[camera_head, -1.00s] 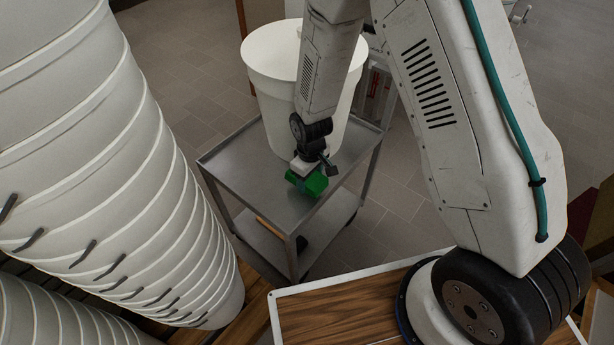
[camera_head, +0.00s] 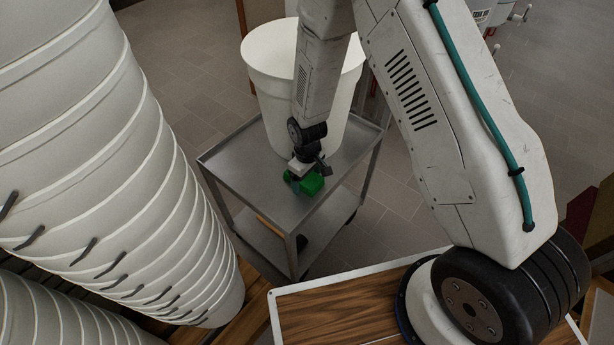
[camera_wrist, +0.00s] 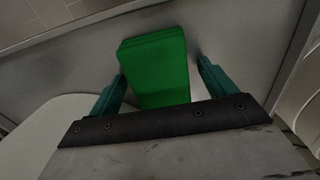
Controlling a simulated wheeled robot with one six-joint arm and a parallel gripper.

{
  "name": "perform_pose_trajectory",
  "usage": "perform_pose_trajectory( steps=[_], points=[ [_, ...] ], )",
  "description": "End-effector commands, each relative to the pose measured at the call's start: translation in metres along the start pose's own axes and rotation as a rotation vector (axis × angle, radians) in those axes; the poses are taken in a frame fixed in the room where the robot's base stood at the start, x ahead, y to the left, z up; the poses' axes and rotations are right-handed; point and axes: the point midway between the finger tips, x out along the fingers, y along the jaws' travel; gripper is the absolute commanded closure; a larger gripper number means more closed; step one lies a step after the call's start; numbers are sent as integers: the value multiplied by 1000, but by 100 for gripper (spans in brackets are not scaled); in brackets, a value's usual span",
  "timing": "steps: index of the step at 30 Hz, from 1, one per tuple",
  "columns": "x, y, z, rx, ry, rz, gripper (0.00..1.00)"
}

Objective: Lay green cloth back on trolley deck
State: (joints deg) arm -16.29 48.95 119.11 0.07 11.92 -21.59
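The green cloth (camera_head: 312,184) is a thick folded block on the grey metal trolley deck (camera_head: 250,180), near its front right edge. My gripper (camera_head: 303,177) is just above it, pointing down. In the wrist view the cloth (camera_wrist: 155,68) lies between the two teal fingertips (camera_wrist: 163,85), which are spread wide. A gap shows between the cloth and the right finger; the left finger is close to the cloth's edge, and I cannot tell whether it touches. My wrist hides part of the cloth in the head view.
A large white bucket (camera_head: 272,90) stands on the deck behind my gripper. A lower shelf (camera_head: 262,240) sits under the deck. Tall stacked white buckets (camera_head: 120,190) fill the left side. The deck's left part is clear.

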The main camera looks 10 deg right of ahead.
Motion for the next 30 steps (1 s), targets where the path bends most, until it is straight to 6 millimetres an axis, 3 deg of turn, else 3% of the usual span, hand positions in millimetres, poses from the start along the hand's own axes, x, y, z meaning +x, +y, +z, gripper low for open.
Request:
perform_pose_trajectory(
  steps=[10,22,30],
  points=[
    [-5,0,0,0,1,0,17],
    [-67,0,0,0,2,1,17],
    [-78,0,0,0,0,0,17]
  ],
)
